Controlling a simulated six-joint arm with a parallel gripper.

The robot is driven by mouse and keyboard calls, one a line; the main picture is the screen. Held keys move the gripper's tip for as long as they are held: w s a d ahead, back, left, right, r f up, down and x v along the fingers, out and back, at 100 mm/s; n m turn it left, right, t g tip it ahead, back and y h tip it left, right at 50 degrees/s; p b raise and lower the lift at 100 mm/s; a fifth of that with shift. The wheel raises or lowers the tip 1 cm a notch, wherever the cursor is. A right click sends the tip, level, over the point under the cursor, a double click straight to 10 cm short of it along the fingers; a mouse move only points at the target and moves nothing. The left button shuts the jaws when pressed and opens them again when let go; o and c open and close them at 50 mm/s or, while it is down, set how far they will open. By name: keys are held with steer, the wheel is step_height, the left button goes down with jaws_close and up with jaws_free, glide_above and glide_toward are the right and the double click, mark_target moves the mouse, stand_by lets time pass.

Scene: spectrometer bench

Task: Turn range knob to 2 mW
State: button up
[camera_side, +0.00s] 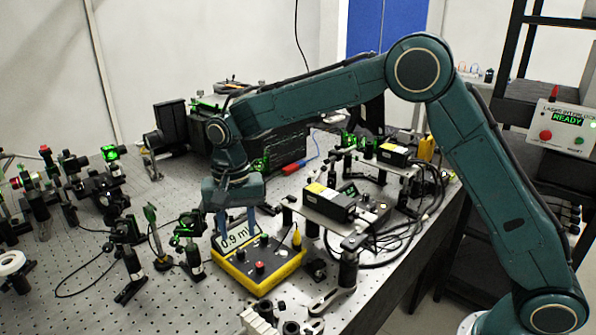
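The yellow power meter (258,279) sits on the optical bench, its tilted display (236,238) reading "0.9 m", with the end cut off. Its dark top panel carries a red knob (260,267) near the front and small light-topped controls farther back. The knob markings are too small to read, so I cannot tell which one is the range knob or where it points. My gripper (237,219) points down just behind and above the display. Its two fingers stand apart with nothing seen between them; the display hides their tips.
A black laser box (330,203) on a raised plate stands to the right, with posts and cables around it. Several optic mounts stand to the left, one (190,240) close to the meter. A white-grey block (258,320) lies in front. The perforated bench (75,285) has bare patches at left.

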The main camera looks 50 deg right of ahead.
mark_target(240, 251)
steer(key=shift+f, duration=2.65)
jaws_close()
